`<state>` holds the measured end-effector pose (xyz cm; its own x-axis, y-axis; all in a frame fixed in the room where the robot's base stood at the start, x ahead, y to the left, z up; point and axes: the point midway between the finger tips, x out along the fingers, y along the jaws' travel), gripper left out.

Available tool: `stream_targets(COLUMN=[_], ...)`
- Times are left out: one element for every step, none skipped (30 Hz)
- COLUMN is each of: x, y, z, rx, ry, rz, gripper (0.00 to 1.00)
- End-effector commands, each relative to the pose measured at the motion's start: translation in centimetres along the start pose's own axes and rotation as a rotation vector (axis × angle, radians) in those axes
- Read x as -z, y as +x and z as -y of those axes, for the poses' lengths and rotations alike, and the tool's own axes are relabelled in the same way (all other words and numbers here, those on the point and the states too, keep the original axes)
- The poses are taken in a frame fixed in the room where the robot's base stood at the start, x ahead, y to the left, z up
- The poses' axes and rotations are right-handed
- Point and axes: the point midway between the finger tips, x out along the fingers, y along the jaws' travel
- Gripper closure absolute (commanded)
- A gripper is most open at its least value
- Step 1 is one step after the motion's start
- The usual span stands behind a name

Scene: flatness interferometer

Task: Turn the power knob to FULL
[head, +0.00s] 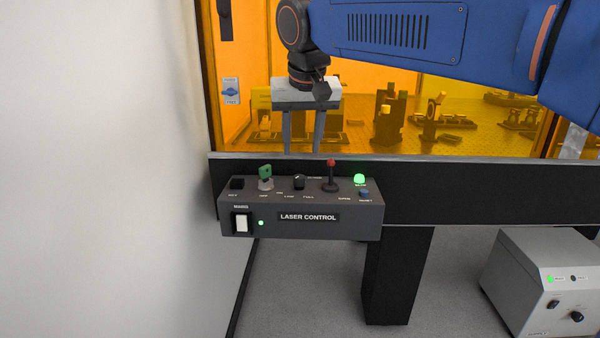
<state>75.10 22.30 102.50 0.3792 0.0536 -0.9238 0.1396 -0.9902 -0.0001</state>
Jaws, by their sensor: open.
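The power knob (299,182) is a small black knob on top of the grey laser control box (330,222). Small labels that look like LOW and FULL lie in front of it. Its pointer is too small to read, so I cannot tell which label it faces. My gripper (302,151) hangs above and behind the knob with its two long grey fingers pointing down. The fingers are apart with nothing between them. The fingertips appear clear of the knob.
On the box, a green key (265,176) stands left of the knob and a red-tipped lever (331,176) right. A lit green lamp (359,179), blue button (364,194) and white mains switch (241,223) are also there. An orange window (360,85) is behind; a grey unit (530,265) stands lower right.

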Motion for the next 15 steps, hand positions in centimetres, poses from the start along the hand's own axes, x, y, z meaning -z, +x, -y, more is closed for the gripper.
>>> stream_targets(x=[-0.1, -0.1, -0.1, -0.1, -0.1, -0.1, -0.1, -0.1, -0.1, -0.1, -0.1, -0.1, -0.1, -0.1, 0.0], y=[1.0, 1.5, 2.2, 2.8, 3.3, 4.0, 4.5, 5.1, 5.7, 6.2, 6.7, 7.3, 7.6, 8.0, 8.4], z=[-0.1, -0.1, -0.1, -0.1, 0.0, -0.1, 0.0, 0.0, 0.0, 0.0, 0.0, -0.1, 0.0, 0.0, -0.1], rx=[-0.002, -0.001, -0.002, -0.001, -0.001, -0.001, -0.001, -0.001, -0.002, -0.001, -0.001, -0.002, -0.001, -0.001, -0.001], ry=[0.0, 0.0, 0.0, 0.0, 0.0, 0.0, 0.0, 0.0, 0.0, 0.0, 0.0, 0.0, 0.0, 0.0, 0.0], rz=[0.003, 0.002, 0.003, 0.003, 0.003, 0.003, 0.002, 0.003, 0.003, 0.002, 0.003, 0.003, 0.002, 0.002, 0.002], gripper=[0.59, 0.59, 0.59, 0.59, 0.59, 0.59, 0.59, 0.59, 0.59, 0.59, 0.59, 0.59, 0.59, 0.59, 0.59])
